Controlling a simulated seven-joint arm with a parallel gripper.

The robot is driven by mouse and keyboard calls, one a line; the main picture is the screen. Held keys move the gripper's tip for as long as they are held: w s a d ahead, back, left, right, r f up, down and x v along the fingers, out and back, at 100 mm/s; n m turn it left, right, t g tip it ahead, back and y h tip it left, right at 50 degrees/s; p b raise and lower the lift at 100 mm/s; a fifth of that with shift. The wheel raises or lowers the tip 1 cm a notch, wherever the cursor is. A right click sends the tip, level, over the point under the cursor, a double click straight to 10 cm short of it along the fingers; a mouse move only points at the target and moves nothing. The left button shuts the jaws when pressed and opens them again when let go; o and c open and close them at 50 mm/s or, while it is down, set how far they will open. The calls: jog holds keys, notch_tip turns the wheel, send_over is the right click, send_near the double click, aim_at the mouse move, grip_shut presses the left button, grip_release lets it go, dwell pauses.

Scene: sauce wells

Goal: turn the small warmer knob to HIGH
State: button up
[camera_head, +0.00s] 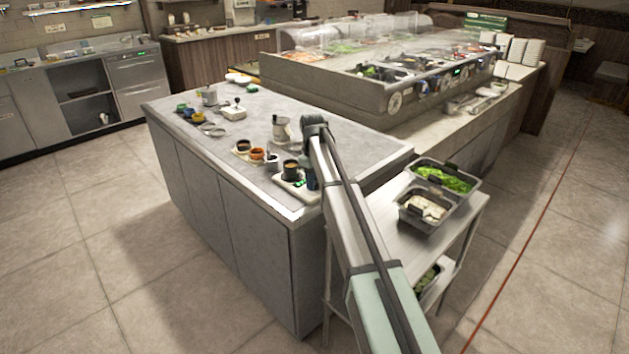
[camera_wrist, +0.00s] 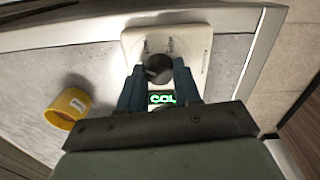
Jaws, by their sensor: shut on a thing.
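The small warmer (camera_wrist: 194,42) is a pale unit on the steel counter, and it also shows in the head view (camera_head: 283,182). Its dark round knob (camera_wrist: 158,64) sits between the fingertips of my gripper (camera_wrist: 157,78). My gripper is shut on the knob, with one blue-grey finger on each side. A green lit display (camera_wrist: 161,99) shows between the fingers, partly covered; its visible letters look like "COL". Small markings stand around the knob, too blurred to read. In the head view my gripper (camera_head: 311,181) reaches down at the warmer, and the knob cannot be made out.
A white pitcher (camera_head: 282,130) and small sauce pots (camera_head: 257,154) stand nearby on the counter (camera_head: 190,150). Food pans (camera_head: 425,209) sit on a side cart at right.

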jog(key=m, duration=0.4)
jog(key=shift+m, duration=0.3)
jog(key=m, duration=0.4)
jog(key=shift+m, duration=0.3)
jog(key=m, duration=0.4)
jog(key=shift+w+m+g, duration=0.1)
jog(key=shift+m+g, duration=0.2)
jog(key=shift+m, duration=2.2)
jog(key=o, duration=1)
jog(key=shift+o, duration=0.2)
notch_tip(320, 180, up, 14)
jog(key=shift+w+a, duration=0.2)
